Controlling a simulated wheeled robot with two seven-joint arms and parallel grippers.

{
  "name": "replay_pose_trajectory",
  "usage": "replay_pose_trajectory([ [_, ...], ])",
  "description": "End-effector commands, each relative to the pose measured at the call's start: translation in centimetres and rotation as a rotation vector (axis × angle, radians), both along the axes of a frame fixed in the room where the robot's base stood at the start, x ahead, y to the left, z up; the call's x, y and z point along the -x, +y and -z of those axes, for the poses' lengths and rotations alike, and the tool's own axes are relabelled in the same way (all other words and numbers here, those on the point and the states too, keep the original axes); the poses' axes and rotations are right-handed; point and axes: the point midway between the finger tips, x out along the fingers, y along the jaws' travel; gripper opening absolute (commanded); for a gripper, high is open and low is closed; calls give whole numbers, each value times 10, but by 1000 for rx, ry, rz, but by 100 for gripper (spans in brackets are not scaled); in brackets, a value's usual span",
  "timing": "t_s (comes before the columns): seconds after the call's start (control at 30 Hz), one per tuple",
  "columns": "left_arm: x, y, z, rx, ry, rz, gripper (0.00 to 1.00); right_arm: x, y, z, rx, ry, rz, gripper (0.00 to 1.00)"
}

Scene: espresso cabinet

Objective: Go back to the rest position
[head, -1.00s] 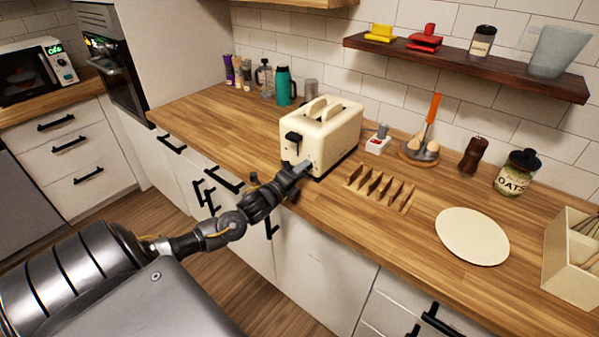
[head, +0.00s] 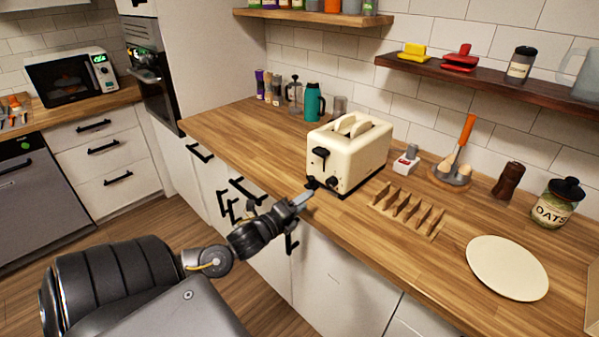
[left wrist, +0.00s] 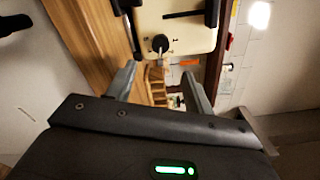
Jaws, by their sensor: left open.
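My left gripper (head: 304,198) is in front of the counter's front edge, a little below and left of the cream toaster (head: 350,153). In the left wrist view its two fingers (left wrist: 155,85) are apart with nothing between them, so it is open and empty. The gripper looks apart from the toaster. My right gripper is not in view.
A wooden toast rack (head: 407,212) and a round cream plate (head: 507,267) lie right of the toaster. A teal flask (head: 314,103) stands behind it. Black drawer handles (head: 248,190) stick out below the counter edge near my left arm. The counter's left part is clear.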

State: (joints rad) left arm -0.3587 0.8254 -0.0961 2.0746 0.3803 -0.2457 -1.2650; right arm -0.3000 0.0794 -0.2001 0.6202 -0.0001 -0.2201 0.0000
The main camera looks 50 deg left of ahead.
Motion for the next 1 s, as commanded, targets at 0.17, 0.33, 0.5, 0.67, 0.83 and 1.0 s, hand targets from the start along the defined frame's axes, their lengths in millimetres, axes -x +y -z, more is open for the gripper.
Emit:
replay_pose_trajectory([
  [0.17, 10, 0, 0, 1, -1, 0, 52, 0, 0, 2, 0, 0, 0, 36],
  [0.33, 11, 0, -1, 0, -1, -1, 52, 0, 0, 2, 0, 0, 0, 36],
  [0.5, 10, 0, -1, 0, -1, 0, 52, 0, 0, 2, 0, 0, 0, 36],
  [0.67, 10, 0, -1, 0, -1, 0, 52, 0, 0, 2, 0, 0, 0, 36],
  [0.83, 13, -4, 8, 48, 28, -12, 52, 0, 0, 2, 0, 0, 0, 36],
  [1.0, 45, -36, 68, 412, 243, -134, 52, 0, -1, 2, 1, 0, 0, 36],
])
